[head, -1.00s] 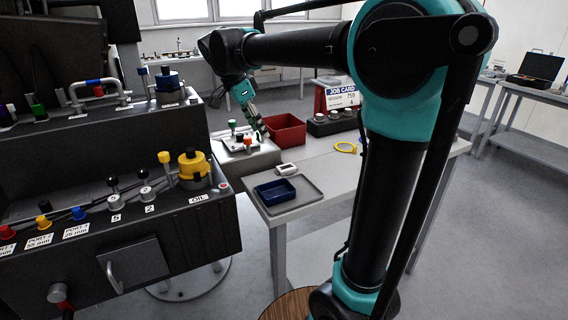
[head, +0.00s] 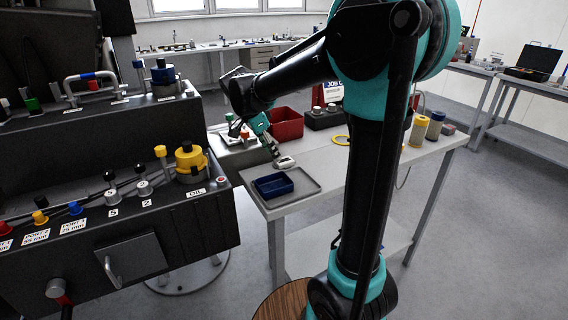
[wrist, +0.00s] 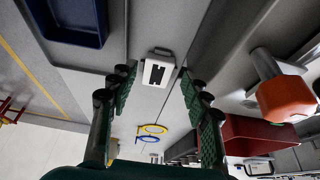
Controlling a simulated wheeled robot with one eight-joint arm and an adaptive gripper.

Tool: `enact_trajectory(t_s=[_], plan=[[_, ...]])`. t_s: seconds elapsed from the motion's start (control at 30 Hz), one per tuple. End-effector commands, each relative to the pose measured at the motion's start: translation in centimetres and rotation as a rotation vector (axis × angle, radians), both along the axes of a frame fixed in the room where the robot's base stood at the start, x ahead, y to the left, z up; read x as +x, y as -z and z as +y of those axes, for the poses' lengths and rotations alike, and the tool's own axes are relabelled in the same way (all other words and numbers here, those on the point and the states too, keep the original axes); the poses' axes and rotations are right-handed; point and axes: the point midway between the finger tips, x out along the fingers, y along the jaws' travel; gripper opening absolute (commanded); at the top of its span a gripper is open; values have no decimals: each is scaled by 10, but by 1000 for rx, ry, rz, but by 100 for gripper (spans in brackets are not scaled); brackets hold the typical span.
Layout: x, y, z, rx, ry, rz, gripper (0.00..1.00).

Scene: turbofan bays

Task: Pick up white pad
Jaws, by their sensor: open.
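The white pad (head: 286,162) is a small white block lying on the light bench top, just behind the grey tray. In the wrist view the white pad (wrist: 158,71) shows dark marks on its face and lies between the fingertips as seen from the wrist. My gripper (head: 274,152) points down at the bench close beside the pad in the head view. In the wrist view my gripper (wrist: 157,80) is open, with its green ribbed fingers apart and nothing held. I cannot tell how much height is left between the fingertips and the pad.
A blue bin (head: 273,186) sits on a grey tray (head: 306,187) at the bench's front. A red bin (head: 285,125) and a yellow ring (head: 342,140) lie farther back. An orange-red knob (wrist: 286,99) stands beside my fingers. The dark control panel (head: 190,232) is at left.

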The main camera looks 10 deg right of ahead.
Motion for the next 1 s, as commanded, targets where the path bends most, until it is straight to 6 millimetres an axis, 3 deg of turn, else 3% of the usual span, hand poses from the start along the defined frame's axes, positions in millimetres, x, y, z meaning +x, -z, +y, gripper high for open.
enact_trajectory(t_s=[0.3, 0.57, 0.8, 1.0], plan=[[5, 37, -15, 0, 1, 0, 48], [6, 39, -15, 0, 0, 0, 48], [5, 39, -15, 0, 0, 0, 20], [6, 39, -15, 0, 0, 0, 17]])
